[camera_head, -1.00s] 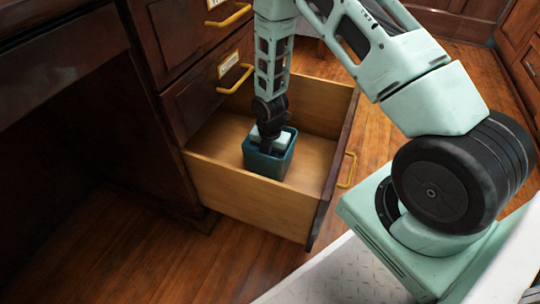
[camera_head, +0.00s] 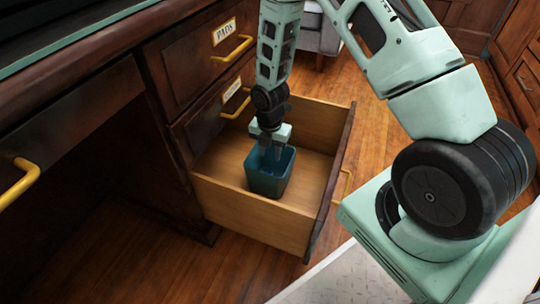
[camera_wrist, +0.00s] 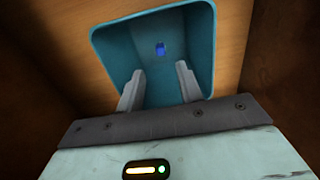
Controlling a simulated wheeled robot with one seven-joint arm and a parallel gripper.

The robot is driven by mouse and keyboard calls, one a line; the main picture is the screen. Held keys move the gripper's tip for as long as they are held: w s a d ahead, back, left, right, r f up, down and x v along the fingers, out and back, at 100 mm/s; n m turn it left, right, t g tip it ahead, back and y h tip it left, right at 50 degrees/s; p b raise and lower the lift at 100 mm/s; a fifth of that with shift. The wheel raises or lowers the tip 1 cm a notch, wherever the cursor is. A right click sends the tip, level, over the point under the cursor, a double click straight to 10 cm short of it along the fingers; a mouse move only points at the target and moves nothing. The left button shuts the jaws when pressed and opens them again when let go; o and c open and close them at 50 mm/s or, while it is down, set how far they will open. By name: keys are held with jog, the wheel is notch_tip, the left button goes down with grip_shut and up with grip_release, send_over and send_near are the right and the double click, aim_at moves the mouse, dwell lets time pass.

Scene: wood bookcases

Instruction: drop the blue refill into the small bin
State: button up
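The small bin (camera_head: 269,185) is a teal, open-topped box standing in the open wooden drawer; the wrist view looks down into the same bin (camera_wrist: 118,48). The blue refill (camera_wrist: 160,48) is a small bright blue piece lying on the bin's floor in the wrist view. My gripper (camera_head: 271,155) points down over the bin, its fingertips at or just inside the mouth. In the wrist view its two fingers (camera_wrist: 158,75) stand apart with nothing between them, and the refill lies beyond the tips.
The drawer (camera_head: 238,205) is pulled out, with bare wood around the bin and raised walls on its sides. Closed drawers with yellow handles (camera_head: 232,49) and a "PADS" label are above it. Open wood floor (camera_head: 375,150) lies to the right.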

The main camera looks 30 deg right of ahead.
jog(key=shift+r+p, duration=0.35)
jog(key=shift+r, duration=0.8)
jog(key=s+r+m+t, duration=0.1)
jog(key=s+r+m, duration=0.4)
jog(key=r+m, duration=0.7)
jog(key=s+r+m+t, duration=0.2)
jog(key=s+r+m, duration=0.4)
jog(key=r+m, duration=0.65)
jog(key=s+a+r+n+g+p, duration=0.2)
jog(key=s+a+r+n+p, duration=0.15)
jog(key=s+a, duration=0.5)
jog(key=s+a+r+n+g+p, duration=0.15)
jog(key=s+a+r+n, duration=0.3)
jog(key=a, duration=0.65)
notch_tip(320, 180, up, 36)
jog(key=p, duration=3.7)
jog(key=shift+d+r+m+y+p, duration=0.15)
jog(key=shift+d+m+y+p, duration=0.15)
jog(key=shift+d+m, duration=0.05)
